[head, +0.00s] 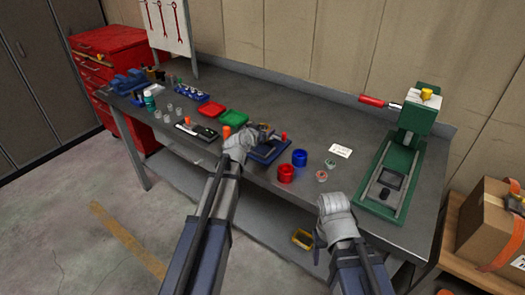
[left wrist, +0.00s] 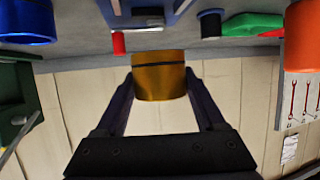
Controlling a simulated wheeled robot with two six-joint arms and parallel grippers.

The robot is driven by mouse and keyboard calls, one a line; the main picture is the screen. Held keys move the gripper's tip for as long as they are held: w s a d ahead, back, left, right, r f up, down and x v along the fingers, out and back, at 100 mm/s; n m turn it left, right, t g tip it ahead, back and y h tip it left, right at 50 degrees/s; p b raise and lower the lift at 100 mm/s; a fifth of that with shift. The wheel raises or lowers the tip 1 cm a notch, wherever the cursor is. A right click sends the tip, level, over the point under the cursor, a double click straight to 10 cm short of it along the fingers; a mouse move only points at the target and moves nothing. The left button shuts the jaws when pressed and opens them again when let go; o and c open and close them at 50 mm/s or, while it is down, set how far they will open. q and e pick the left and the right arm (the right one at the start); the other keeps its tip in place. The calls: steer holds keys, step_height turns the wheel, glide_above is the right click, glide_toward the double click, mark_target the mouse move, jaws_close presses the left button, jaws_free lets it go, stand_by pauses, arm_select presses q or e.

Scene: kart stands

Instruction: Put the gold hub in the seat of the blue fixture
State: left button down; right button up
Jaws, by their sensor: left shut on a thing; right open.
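The gold hub (left wrist: 159,76) is a short gold cylinder with a dark band, seen in the left wrist view. My left gripper (left wrist: 158,88) is shut on it, with one finger on each side. In the head view my left gripper (head: 250,133) is at the blue fixture (head: 270,151) and hides part of it. The fixture also shows at the top of the left wrist view (left wrist: 183,8), apart from the hub in the picture. Its seat is not clearly visible. My right gripper (head: 333,208) is open at the front edge of the bench.
Red (head: 286,173) and blue (head: 300,157) cups stand right of the fixture. A green press (head: 393,185) stands at the bench's right end. Green (head: 233,117) and red (head: 211,108) trays and an orange piece (head: 226,131) lie to the left. The back strip of the bench is clear.

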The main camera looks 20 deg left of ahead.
mark_target(262, 151)
arm_select(q)
steer(key=shift+f+b, duration=2.6)
steer(key=shift+f, duration=0.6)
arm_select(e)
step_height(262, 151, down, 6)
steer(key=shift+f, duration=0.15)
arm_select(q)
steer(key=shift+f, duration=0.15)
jaws_free()
steer(key=shift+r, duration=0.2)
steer(key=p+v, duration=0.4)
steer(key=v, duration=0.8)
steer(key=shift+p, duration=0.3)
arm_select(e)
step_height(262, 151, up, 5)
steer(key=shift+f, duration=0.2)
